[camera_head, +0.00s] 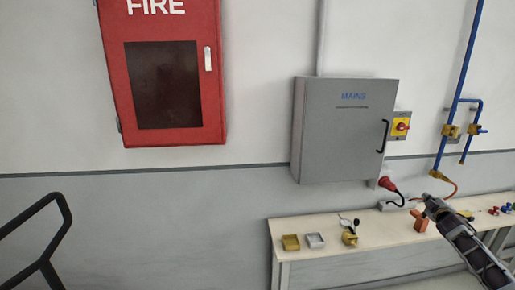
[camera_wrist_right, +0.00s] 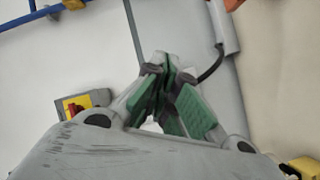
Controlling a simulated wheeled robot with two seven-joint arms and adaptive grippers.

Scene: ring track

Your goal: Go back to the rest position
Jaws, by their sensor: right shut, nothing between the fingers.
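My right gripper (camera_head: 428,203) is at the right of the head view, in front of the bench. Its arm comes in from the lower right. In the right wrist view the two green-padded fingers (camera_wrist_right: 168,88) are together with nothing between them. My left gripper is not in the head view.
Above are a grey MAINS cabinet (camera_head: 340,140), a red switch (camera_head: 401,126), blue pipes (camera_head: 456,95) and a red FIRE cabinet (camera_head: 163,85).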

